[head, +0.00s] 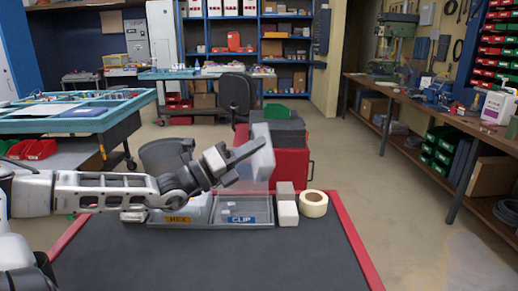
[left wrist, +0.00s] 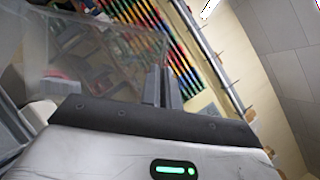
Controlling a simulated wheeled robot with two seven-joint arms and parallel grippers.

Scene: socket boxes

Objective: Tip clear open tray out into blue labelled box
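My left gripper (head: 244,153) reaches in from the left and is shut on the clear open tray (head: 263,162). It holds the tray steeply tilted in the air, above the back of the blue-labelled CLIP box (head: 262,221). In the left wrist view the see-through tray (left wrist: 95,45) spreads left from the fingers (left wrist: 161,86). The CLIP box is a grey open bin on the dark table; a few small pale pieces seem to lie at its left side. I cannot tell whether anything is left in the tray. My right gripper is not in view.
The HEX box (head: 195,216), with a yellow-orange label, adjoins the CLIP box on the left, partly behind my arm. Small white boxes (head: 287,213) and a tape roll (head: 313,205) stand to the right. The front of the red-edged table (head: 215,262) is clear.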

